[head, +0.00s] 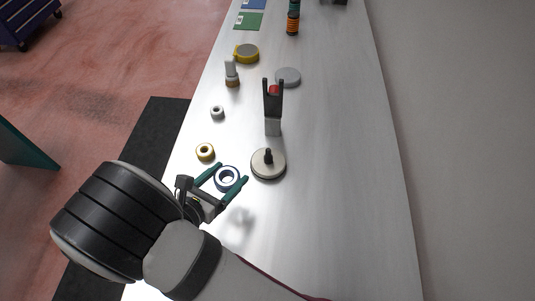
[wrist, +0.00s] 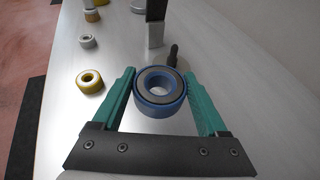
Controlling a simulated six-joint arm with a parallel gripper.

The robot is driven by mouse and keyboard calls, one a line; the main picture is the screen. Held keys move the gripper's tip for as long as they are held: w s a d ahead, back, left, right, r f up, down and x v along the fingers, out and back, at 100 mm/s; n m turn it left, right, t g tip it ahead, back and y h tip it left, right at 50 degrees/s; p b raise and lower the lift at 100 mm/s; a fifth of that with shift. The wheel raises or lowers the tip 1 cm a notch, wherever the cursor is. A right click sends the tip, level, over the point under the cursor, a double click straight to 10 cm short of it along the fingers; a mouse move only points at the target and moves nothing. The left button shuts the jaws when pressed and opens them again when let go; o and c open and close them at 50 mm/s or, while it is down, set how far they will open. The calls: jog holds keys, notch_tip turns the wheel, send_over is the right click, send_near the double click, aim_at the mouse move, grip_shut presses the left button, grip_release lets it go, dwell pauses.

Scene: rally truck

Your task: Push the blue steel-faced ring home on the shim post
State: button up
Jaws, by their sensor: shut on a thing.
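The blue ring (wrist: 160,103) has a grey steel face and an open bore, face up. My gripper (wrist: 160,95), with two teal fingers, is shut on it, one finger at each side. In the head view the ring (head: 228,179) is held to the left of the shim post and a little nearer, apart from it. The shim post (head: 268,155) is a short black peg standing upright on a round pale base (head: 268,172). In the wrist view the post (wrist: 173,56) shows just beyond the ring, slightly right; its base is hard to make out.
A yellow ring (head: 205,152) and a small grey ring (head: 217,113) lie left of the post. A black fork-shaped holder with red inside (head: 273,100) stands behind it. A grey disc (head: 288,77) and yellow tape roll (head: 246,54) lie farther back. The bench's right side is clear.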

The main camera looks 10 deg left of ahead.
jog(key=shift+w, duration=0.1)
notch_tip(320, 180, up, 4)
jog(key=m+g+h, duration=0.5)
jog(key=m+h, duration=0.1)
send_over(266, 157)
jog(key=shift+w+d, duration=0.3)
jog(key=shift+t, duration=0.3)
jog(key=shift+f, duration=2.55)
jog(key=shift+f, duration=3.35)
jog(key=o, duration=1.3)
